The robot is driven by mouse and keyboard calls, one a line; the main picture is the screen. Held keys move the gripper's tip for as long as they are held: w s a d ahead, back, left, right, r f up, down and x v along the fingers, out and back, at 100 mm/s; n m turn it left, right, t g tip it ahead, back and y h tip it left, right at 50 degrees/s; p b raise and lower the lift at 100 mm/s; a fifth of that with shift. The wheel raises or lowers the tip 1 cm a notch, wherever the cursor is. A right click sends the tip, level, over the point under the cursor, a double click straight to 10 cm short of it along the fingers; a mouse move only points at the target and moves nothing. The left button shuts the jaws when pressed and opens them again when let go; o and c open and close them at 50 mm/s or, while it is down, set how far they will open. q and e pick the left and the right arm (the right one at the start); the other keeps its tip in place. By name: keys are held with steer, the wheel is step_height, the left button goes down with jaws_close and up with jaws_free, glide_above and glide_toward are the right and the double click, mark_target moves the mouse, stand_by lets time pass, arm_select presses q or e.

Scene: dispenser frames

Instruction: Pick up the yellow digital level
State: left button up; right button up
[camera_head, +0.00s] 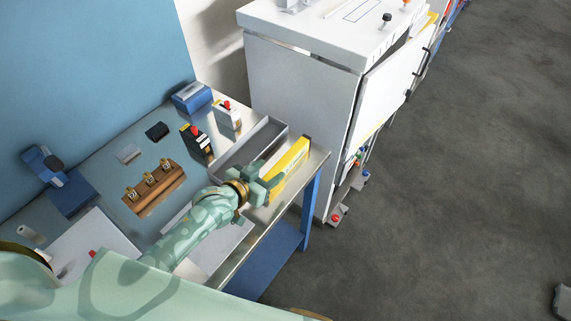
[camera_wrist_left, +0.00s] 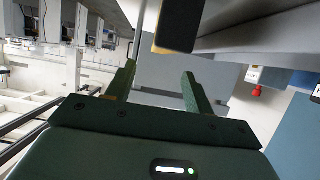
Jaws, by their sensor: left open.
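The yellow digital level (camera_head: 291,166) lies along the right edge of the workbench, beside a grey tray. Its far end has a dark cap. My left gripper (camera_head: 267,180) is open at the level's near end and hides part of it; I cannot tell whether they touch. In the left wrist view, the two green fingers (camera_wrist_left: 160,84) stand apart with nothing between them. A dark block with a yellow edge (camera_wrist_left: 180,24), likely the level's end, shows beyond the fingertips. My right gripper is in neither view.
The grey tray (camera_head: 238,161) is left of the level. A wooden block with brass parts (camera_head: 154,188), a black-and-yellow box (camera_head: 197,143) and a blue box (camera_head: 191,97) stand on the bench. A white cabinet (camera_head: 295,110) rises behind; grey floor (camera_head: 450,200) is open at right.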

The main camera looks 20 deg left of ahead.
mark_target(284, 161)
arm_select(q)
steer(key=shift+x, duration=0.9)
steer(key=shift+w+d+f, duration=0.1)
steer(key=shift+w+f, duration=0.15)
steer(key=shift+w, duration=0.2)
steer(key=b+x, duration=0.2)
steer(key=x, duration=0.3)
steer(key=shift+f, duration=0.2)
steer(key=shift+s+r, duration=0.1)
steer(key=shift+s, duration=0.05)
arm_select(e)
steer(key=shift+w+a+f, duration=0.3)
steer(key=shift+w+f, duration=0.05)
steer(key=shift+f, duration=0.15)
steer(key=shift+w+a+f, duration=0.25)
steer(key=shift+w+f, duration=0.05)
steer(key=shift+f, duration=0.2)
arm_select(q)
steer(key=c, duration=1)
jaws_close()
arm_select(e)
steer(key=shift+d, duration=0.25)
arm_select(q)
steer(key=shift+r, duration=0.1)
